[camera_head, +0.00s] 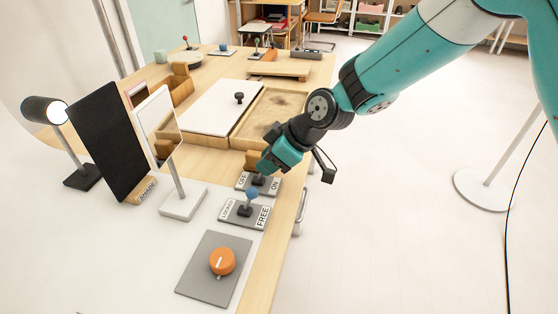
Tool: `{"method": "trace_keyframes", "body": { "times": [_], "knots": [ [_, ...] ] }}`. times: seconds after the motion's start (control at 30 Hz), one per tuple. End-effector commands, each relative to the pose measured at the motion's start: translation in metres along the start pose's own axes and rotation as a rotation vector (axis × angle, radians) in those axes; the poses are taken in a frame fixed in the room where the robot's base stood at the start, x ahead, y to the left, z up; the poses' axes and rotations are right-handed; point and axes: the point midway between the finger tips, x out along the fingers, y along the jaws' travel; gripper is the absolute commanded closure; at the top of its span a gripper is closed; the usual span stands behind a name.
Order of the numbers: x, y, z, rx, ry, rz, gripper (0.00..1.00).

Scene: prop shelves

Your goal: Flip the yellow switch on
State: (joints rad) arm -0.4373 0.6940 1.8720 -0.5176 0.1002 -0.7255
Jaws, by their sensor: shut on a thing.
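The switch with the OFF and ON labels (245,181) is on the table near its right edge. Its dark base and lower lever show, but its knob is hidden by my gripper, so I see no yellow. My gripper (262,168) reaches down from the upper right, right over this switch. It is shut on the switch's lever top. The lever's exact tilt is hard to tell because the jaws cover it.
A blue-knobbed lever (251,194) on a LOCKED/FREE plate stands just in front. An orange dial (222,261) is nearer on a grey plate. A standing mirror (182,200) and dark panel (110,140) stand left. A white sliding lid (222,110) lies behind.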

Motion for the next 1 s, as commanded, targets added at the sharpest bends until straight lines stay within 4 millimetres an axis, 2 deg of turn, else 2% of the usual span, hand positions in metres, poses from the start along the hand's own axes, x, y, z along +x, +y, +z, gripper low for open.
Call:
{"method": "trace_keyframes", "body": {
  "times": [0.3,0.33,0.43,0.77,0.87,1.0],
  "knots": [
    [0.0,0.0,0.0,-0.001,0.002,-0.001,1.0],
    [0.0,0.0,0.0,-0.001,0.002,-0.001,0.68],
    [0.0,0.0,0.0,0.0,0.002,-0.001,0.47],
    [-0.003,0.0,0.0,0.0,0.002,0.0,0.47],
    [-0.013,0.001,-0.001,0.0,0.004,0.002,0.47],
    [-0.042,0.002,-0.001,0.001,0.005,0.005,0.47]
  ]
}}
